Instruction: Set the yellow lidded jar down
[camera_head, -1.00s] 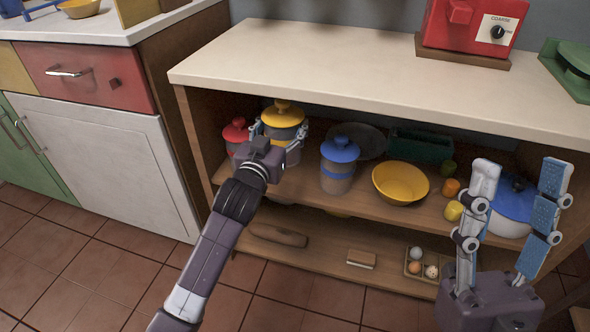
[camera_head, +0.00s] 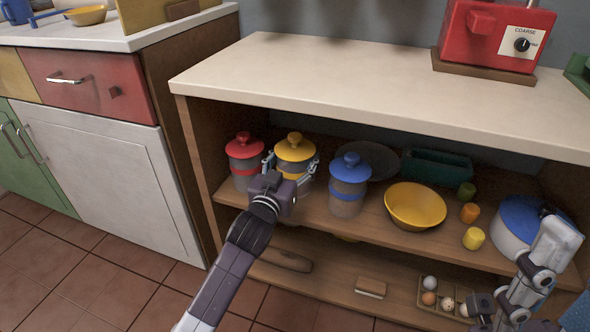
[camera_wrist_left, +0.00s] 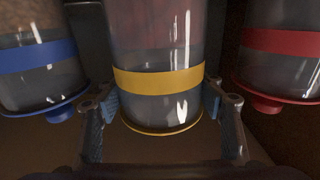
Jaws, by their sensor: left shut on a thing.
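The yellow lidded jar (camera_head: 295,152) is upright on or just above the upper shelf, between the red lidded jar (camera_head: 244,160) and the blue lidded jar (camera_head: 349,185). My left gripper (camera_head: 290,168) is shut on it, one finger on each side. In the left wrist view the jar (camera_wrist_left: 155,80) shows upside down between the fingers (camera_wrist_left: 160,105), with its yellow band and lid rim. The jar's base is hidden behind my gripper, so contact with the shelf cannot be told. My right gripper (camera_head: 562,280) is partly cut off at the lower right, its fingers apart and empty.
The wooden shelf (camera_head: 375,222) also holds a yellow bowl (camera_head: 415,204), a dark plate, a green container (camera_head: 436,166), small coloured cups and a blue-lidded pot (camera_head: 520,218). The pale countertop (camera_head: 350,80) overhangs the jars. The red and blue jars stand close on either side.

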